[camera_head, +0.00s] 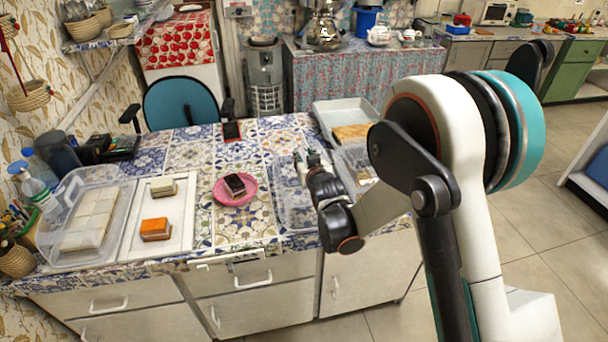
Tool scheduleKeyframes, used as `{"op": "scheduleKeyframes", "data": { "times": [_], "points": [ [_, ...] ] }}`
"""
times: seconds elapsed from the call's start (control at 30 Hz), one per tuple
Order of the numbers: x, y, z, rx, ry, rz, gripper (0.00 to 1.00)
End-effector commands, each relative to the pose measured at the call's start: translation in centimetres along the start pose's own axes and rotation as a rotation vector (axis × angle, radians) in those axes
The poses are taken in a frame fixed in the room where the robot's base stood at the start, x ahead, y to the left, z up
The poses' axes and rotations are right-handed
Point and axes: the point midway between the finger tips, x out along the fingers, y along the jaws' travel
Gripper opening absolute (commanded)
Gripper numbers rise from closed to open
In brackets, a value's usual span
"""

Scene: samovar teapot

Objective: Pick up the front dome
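My gripper (309,160) is over the right part of the tiled counter, pointing away from the camera. Its fingers are small and dark here, and I cannot tell whether they are open or shut. A clear see-through cover (291,207), perhaps the front dome, is on the counter just below and left of my gripper. Its right side is partly hidden by my gripper and wrist. I cannot tell whether they touch. Another clear piece (357,157) stands behind and to the right, partly hidden by my arm.
A pink plate (250,183) with a dark cake piece (234,184) is left of the clear cover. A white tray (184,237) holds an orange block (155,229) and a pale block (163,187). A clear box (117,231) stands further left. A large tray (325,116) is behind.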

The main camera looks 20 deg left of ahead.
Motion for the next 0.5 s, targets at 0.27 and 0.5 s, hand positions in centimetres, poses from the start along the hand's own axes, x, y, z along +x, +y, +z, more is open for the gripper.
{"op": "scheduleKeyframes", "data": {
  "times": [0.27,0.5],
  "points": [
    [-0.02,-0.01,-0.02,0.0,0.0,0.0,0.0],
    [-0.05,-0.02,-0.12,0.0,0.0,0.0,0.0]
  ]
}}
